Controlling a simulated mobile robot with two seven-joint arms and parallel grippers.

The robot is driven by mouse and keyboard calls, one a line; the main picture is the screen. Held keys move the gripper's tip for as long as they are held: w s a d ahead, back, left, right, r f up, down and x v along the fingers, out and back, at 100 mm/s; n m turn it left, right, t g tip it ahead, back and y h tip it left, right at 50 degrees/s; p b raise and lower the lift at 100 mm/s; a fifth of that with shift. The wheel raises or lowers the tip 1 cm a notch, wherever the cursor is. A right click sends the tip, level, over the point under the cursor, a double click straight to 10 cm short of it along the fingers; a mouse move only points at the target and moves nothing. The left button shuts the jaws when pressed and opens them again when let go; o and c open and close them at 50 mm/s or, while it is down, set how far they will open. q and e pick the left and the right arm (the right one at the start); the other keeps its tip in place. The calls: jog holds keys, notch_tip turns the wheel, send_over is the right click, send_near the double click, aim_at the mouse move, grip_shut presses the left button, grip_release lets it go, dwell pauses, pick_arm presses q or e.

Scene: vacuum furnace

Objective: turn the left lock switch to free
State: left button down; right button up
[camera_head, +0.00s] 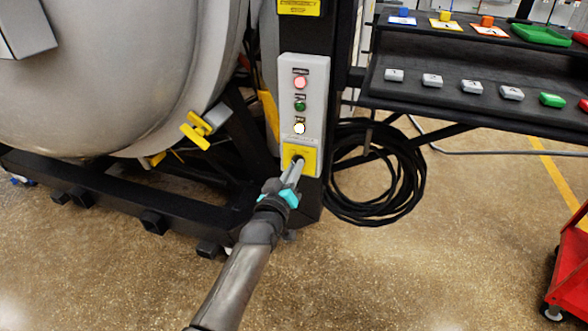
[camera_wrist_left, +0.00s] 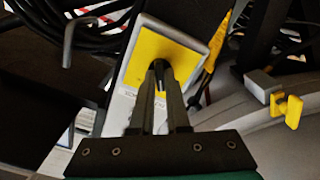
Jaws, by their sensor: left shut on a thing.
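The lock switch plate (camera_head: 309,160) is yellow and sits at the bottom of a grey control panel (camera_head: 313,75) on a dark post. The plate also shows in the left wrist view (camera_wrist_left: 187,52). My left gripper (camera_head: 297,165) reaches up to it, its fingers shut on the black switch knob (camera_wrist_left: 158,66) in the middle of the plate. The fingers hide most of the knob, so its exact setting cannot be told. My right gripper is not in view.
A grey furnace vessel (camera_head: 110,70) with a yellow clamp handle (camera_head: 197,130) is at the left. Coiled black cables (camera_head: 375,180) hang right of the post. A shelf (camera_head: 440,95) with coloured blocks and a red cart (camera_head: 572,265) stand at the right.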

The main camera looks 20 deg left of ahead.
pick_arm(q)
jog(key=shift+m+p, duration=2.6)
jog(key=shift+m, duration=3.3)
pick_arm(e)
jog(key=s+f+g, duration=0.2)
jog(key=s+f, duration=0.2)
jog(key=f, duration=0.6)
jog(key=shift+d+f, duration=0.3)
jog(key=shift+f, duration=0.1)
pick_arm(q)
jog(key=c, duration=0.9)
grip_release()
jog(key=shift+s, duration=0.1)
